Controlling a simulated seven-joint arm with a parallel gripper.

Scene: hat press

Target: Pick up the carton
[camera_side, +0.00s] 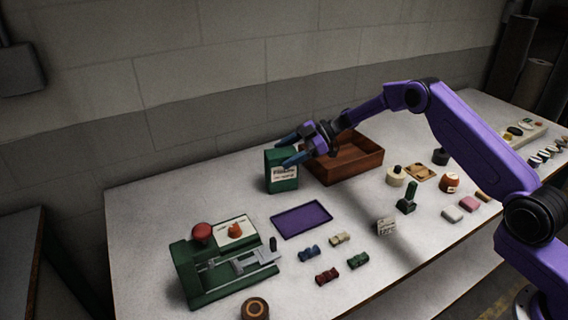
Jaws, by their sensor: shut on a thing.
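The carton is a dark green upright box (281,182) with a pale printed label, toward the back left of the white table. My gripper (284,151) reaches it from the right, with its blue fingers on either side of the carton's top. The gripper is shut on the carton. The fingers hide part of the top and upper front. I cannot tell whether the carton's base touches the table.
A brown wooden tray (361,167) stands close to the right of the carton. A purple mat (301,220) lies in front. A green press with a red knob (202,232) stands front left.

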